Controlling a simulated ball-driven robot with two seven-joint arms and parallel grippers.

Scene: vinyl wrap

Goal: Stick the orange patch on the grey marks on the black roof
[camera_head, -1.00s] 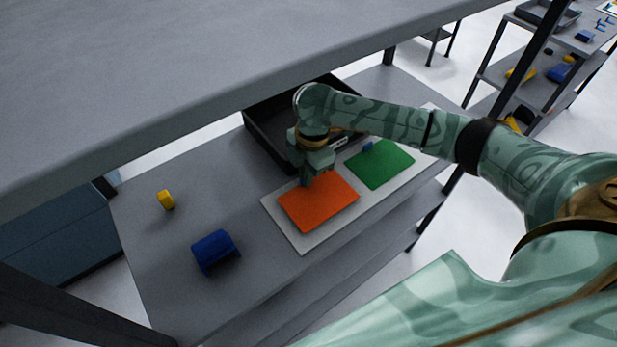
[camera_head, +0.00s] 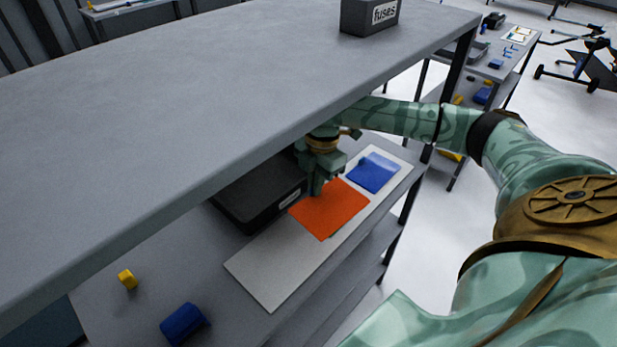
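The orange patch (camera_head: 330,212) hangs from my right gripper (camera_head: 317,192), whose fingertips meet its upper left edge and look shut on it. The patch is over the middle of the white backing sheet (camera_head: 268,270), and a sliver of green shows at its lower edge. The left part of the sheet is bare. A blue patch (camera_head: 373,174) lies on the sheet's right end. The fingertips are small and partly hidden by the gripper body. The black roof and the grey marks are not in view. My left gripper is not in view.
A grey upper shelf (camera_head: 150,140) overhangs the work surface and my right forearm passes below its edge. A black tray (camera_head: 250,205) stands behind the sheet. A yellow piece (camera_head: 127,279) and a blue block (camera_head: 184,323) lie to the left. A fuses box (camera_head: 368,16) stands on the shelf.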

